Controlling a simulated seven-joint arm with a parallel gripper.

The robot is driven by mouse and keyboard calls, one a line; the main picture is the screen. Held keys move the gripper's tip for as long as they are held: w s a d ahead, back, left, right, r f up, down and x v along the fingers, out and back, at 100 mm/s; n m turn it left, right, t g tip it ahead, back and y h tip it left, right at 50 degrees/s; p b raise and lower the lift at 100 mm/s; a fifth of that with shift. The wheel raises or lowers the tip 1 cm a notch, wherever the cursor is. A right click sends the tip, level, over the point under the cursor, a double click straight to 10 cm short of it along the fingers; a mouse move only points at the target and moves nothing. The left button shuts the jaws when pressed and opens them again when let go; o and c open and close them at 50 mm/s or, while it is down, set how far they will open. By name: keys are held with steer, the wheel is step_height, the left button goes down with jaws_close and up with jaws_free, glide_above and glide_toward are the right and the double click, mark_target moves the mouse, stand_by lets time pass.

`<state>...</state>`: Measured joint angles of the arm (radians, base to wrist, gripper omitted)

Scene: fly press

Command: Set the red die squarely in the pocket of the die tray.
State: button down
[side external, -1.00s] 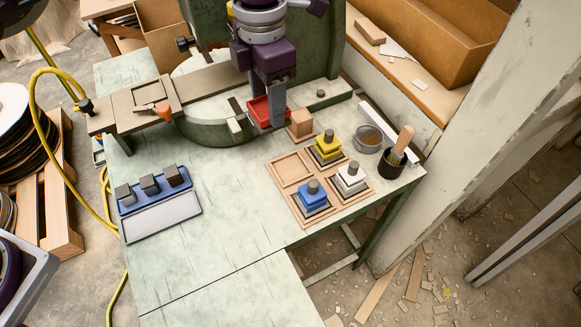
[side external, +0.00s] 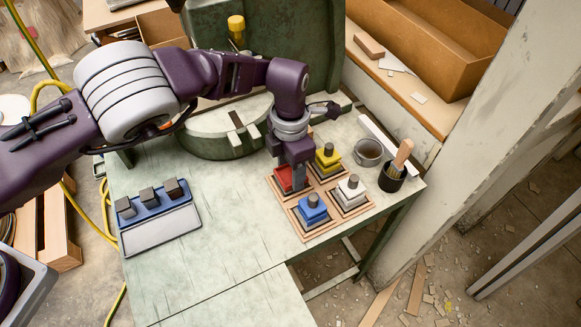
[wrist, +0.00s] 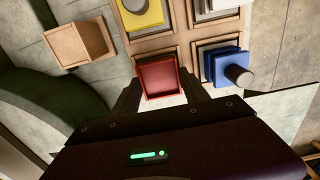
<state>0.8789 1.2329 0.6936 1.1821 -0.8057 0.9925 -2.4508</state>
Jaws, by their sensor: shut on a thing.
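The red die (side external: 283,180) is between the fingers of my gripper (side external: 292,178), which is shut on it. It is at the back-left pocket of the wooden die tray (side external: 296,224). In the wrist view the red die (wrist: 160,78) shows between the two dark fingers (wrist: 160,92), roughly in line with the pocket. The die and fingers hide most of that pocket; I cannot tell whether the die rests on its floor or hangs just above it. The yellow die (side external: 327,155), white die (side external: 350,186) and blue die (side external: 312,208) occupy the other pockets.
A wooden block (wrist: 80,42) stands beside the tray. A grey cup (side external: 368,153) and a black brush pot (side external: 392,177) stand to the tray's right. A blue rack (side external: 152,197) with dark blocks lies at left. The bench between rack and tray is clear.

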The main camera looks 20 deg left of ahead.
mark_target(290, 176)
steer(key=shift+f, duration=0.15)
steer(key=c, duration=0.6)
jaws_free()
steer(key=shift+o, duration=0.2)
step_height(290, 176, up, 12)
steer(key=shift+r, duration=0.2)
